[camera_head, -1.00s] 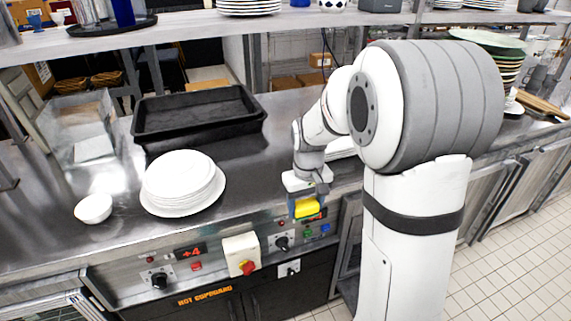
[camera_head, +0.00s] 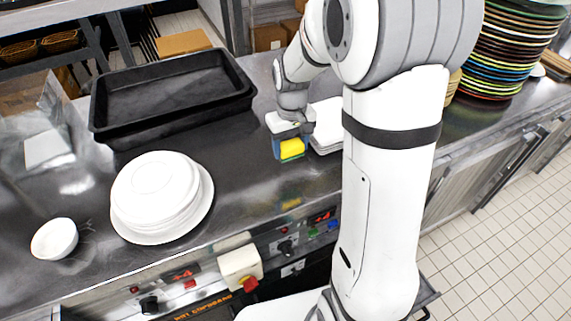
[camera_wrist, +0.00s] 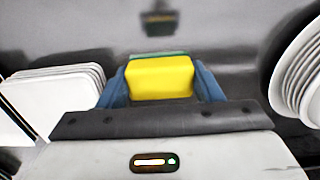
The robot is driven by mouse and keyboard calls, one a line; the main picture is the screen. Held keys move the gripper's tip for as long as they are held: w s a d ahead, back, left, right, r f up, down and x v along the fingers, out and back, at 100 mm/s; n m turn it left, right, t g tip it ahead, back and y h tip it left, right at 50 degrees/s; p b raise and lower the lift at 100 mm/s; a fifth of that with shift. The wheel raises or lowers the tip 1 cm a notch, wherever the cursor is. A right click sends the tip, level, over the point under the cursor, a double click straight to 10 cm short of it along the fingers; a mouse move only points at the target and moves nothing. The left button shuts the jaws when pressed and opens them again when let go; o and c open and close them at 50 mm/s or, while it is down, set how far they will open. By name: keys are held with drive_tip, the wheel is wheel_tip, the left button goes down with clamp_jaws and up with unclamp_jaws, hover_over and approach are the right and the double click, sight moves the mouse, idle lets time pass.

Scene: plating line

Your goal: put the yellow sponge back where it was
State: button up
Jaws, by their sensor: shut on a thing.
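The yellow sponge (camera_head: 291,149) is held between the fingers of my gripper (camera_head: 290,147), at the front part of the steel counter. In the wrist view the sponge (camera_wrist: 160,78) sits between two blue fingers, with a thin green layer along its far edge. My gripper (camera_wrist: 160,82) is shut on it. A faint yellow reflection shows on the counter below the sponge in the head view, so it appears to be above the surface. The exact height is hard to tell.
A stack of white square plates (camera_head: 327,128) stands close right of my gripper. A stack of round white plates (camera_head: 160,197) and a white bowl (camera_head: 54,239) stand to the left. A black tray (camera_head: 172,97) lies behind. Bare counter (camera_head: 240,190) lies between.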

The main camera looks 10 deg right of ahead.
sight(291, 145)
wheel_tip(291, 145, down, 9)
drive_tip(key=shift+s+r+p, duration=0.1)
drive_tip(key=shift+r+p, duration=0.05)
drive_tip(key=shift+p, duration=0.35)
drive_tip(key=shift+f, duration=0.25)
drive_tip(key=o, duration=0.9)
drive_tip(key=shift+r, duration=0.1)
drive_tip(key=shift+o, duration=0.2)
wheel_tip(291, 145, up, 12)
drive_tip(key=shift+r+b, duration=0.1)
drive_tip(key=shift+b, duration=0.4)
drive_tip(key=s+r+m+t, duration=0.1)
drive_tip(key=s+r, duration=0.3)
drive_tip(key=s, duration=0.5)
drive_tip(key=s+r+m+t, duration=0.1)
drive_tip(key=s+r+t, duration=0.1)
drive_tip(key=s, duration=0.8)
drive_tip(key=shift+r, duration=0.85)
drive_tip(key=shift+a, duration=0.1)
